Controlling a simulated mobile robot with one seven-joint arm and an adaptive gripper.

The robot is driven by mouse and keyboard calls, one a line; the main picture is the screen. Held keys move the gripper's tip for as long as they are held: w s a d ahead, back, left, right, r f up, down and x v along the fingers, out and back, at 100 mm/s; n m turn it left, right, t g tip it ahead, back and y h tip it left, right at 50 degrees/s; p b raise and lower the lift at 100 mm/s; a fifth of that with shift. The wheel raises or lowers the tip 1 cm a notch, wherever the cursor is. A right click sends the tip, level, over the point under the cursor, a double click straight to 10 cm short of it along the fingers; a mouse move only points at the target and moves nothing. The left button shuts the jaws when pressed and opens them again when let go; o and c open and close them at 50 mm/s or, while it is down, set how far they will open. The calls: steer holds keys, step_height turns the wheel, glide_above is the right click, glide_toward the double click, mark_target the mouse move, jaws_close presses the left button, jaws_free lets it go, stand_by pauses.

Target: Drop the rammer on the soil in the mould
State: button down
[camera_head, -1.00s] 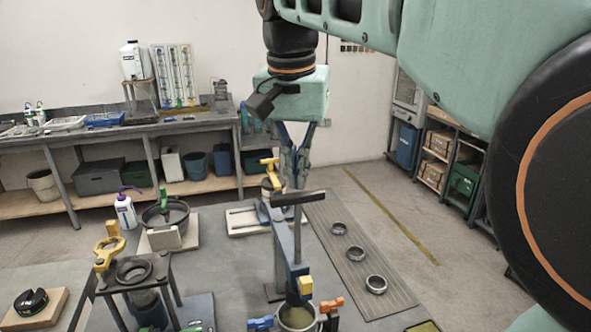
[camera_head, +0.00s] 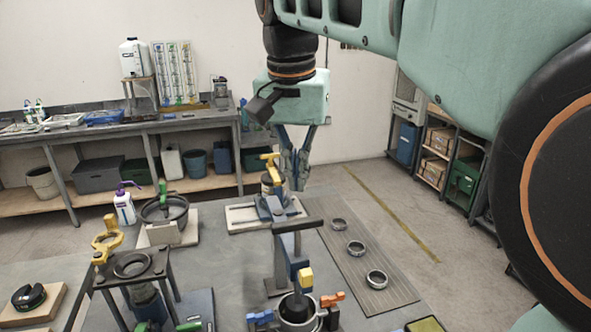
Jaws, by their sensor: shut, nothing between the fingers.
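The rammer is a blue-grey lever device with a black crossbar handle (camera_head: 298,226) and a yellow block (camera_head: 305,278) at its front. It stands over the mould (camera_head: 318,320), a metal ring-shaped pot at the bottom centre. A dark round rammer head (camera_head: 296,308) sits inside the mould's opening and hides the soil. Orange and blue clamps flank the mould. My gripper (camera_head: 297,186) points down behind and above the crossbar. Its fingers are shut, empty and apart from the crossbar in the picture.
A stand with a yellow clamp (camera_head: 107,240) and a black bowl (camera_head: 165,210) are on the left.

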steer(key=shift+r, duration=0.1)
step_height(320, 180, up, 7)
steer(key=p, duration=0.6)
steer(key=shift+p, duration=0.4)
